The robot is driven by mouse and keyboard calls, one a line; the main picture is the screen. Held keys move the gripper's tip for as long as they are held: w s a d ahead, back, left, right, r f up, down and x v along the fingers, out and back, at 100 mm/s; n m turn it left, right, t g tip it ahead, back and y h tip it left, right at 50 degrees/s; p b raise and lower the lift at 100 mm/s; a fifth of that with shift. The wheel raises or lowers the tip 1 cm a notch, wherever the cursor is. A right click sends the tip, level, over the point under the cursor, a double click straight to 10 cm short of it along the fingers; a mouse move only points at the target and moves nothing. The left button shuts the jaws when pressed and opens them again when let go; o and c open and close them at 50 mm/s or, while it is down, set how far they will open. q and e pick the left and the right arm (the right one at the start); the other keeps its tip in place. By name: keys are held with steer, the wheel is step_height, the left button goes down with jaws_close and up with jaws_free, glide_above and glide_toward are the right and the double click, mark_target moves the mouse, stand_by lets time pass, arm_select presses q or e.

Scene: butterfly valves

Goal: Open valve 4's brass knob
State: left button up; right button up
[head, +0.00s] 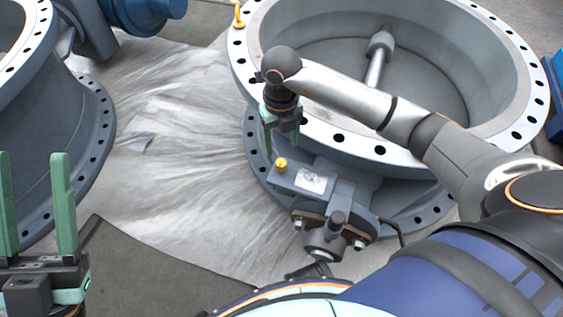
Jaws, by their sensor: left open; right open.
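A small yellow brass knob (281,164) stands on the grey neck at the near side of the large butterfly valve (312,137) on the right. My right gripper (282,146) points down, open and empty, with its green fingers just above the knob in the picture. Whether they are apart from it in depth, I cannot tell. My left gripper (35,165) is at the lower left, open and empty, its two green fingers pointing up, far from the knob. A valve number cannot be read.
A white label plate (311,180) sits beside the knob. Another flanged valve (50,150) stands at the left, with a blue part (145,12) behind. A second yellow piece (239,16) shows at the top. Crumpled grey sheeting (170,140) covers the floor between the valves.

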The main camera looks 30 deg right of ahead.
mark_target(281, 162)
step_height(281, 162, down, 8)
steer(key=shift+r+b, duration=0.25)
steer(key=shift+b, duration=0.95)
steer(key=shift+c, duration=0.4)
jaws_close()
